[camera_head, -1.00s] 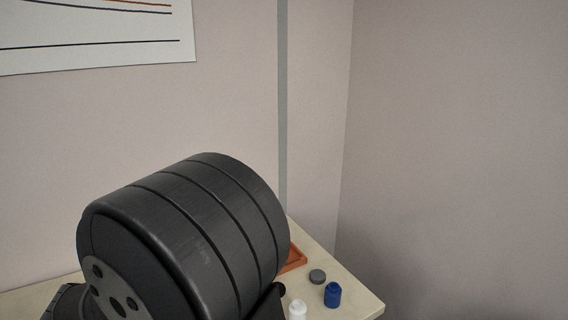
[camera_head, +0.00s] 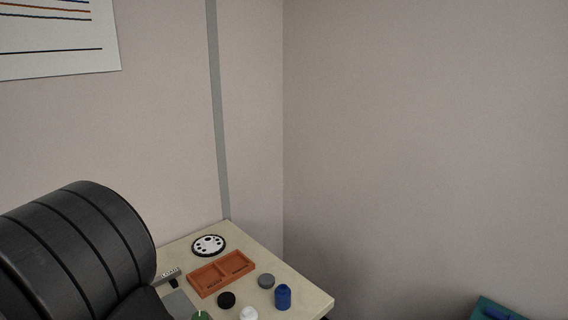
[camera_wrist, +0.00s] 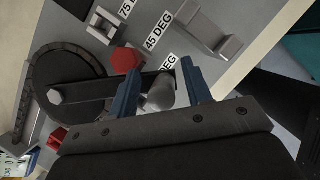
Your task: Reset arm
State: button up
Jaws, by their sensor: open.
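In the wrist view a long dark arm (camera_wrist: 100,91) runs from a bolt on a round dark disc (camera_wrist: 62,70) toward my gripper (camera_wrist: 160,69). A grey rounded knob (camera_wrist: 161,92) shows at its right end. My gripper's two blue fingers are open, one on either side of the knob; I cannot tell whether they touch it. The arm and disc sit on a grey plate (camera_wrist: 185,15) with labels reading "75 DEG" and "45 DEG" and a third, partly hidden label. My gripper is not visible in the head view.
Near the knob are a red hexagonal piece (camera_wrist: 125,60) and a grey bracket (camera_wrist: 208,35). In the head view the table holds an orange two-part tray (camera_head: 221,273), a white disc with dark holes (camera_head: 208,245), a blue bottle (camera_head: 283,297) and a grey cap (camera_head: 266,281).

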jog(key=a+v, duration=0.1)
jog(key=v, duration=1.6)
jog(key=x, duration=1.1)
jog(key=d+x, duration=0.1)
jog(key=x, duration=0.4)
jog(key=shift+w+f, duration=0.1)
jog(key=shift+f, duration=0.15)
jog(key=shift+s+f, duration=0.25)
jog(key=shift+f, duration=0.1)
jog(key=s+m, duration=0.1)
jog(key=s, duration=0.1)
jog(key=s+a+m+h, duration=0.1)
jog(key=s+m, duration=0.1)
jog(key=s, duration=0.1)
jog(key=s+a+m, duration=0.1)
jog(key=s, duration=0.2)
jog(key=shift+r+m+h, duration=0.1)
jog(key=shift+m+h, duration=0.2)
jog(key=shift+h, duration=0.1)
jog(key=s+a+m+h, duration=0.1)
jog(key=s+a+m, duration=0.2)
jog(key=s+a+m+g, duration=0.1)
jog(key=s+a+m, duration=0.1)
jog(key=s+m, duration=0.1)
jog(key=shift+s+a+g+h, duration=0.2)
jog(key=shift+a+g+h, duration=0.1)
jog(key=shift+a+h, duration=0.1)
jog(key=shift+s+a+m, duration=0.45)
jog(key=shift+a+m, duration=0.15)
jog(key=shift+a, duration=0.1)
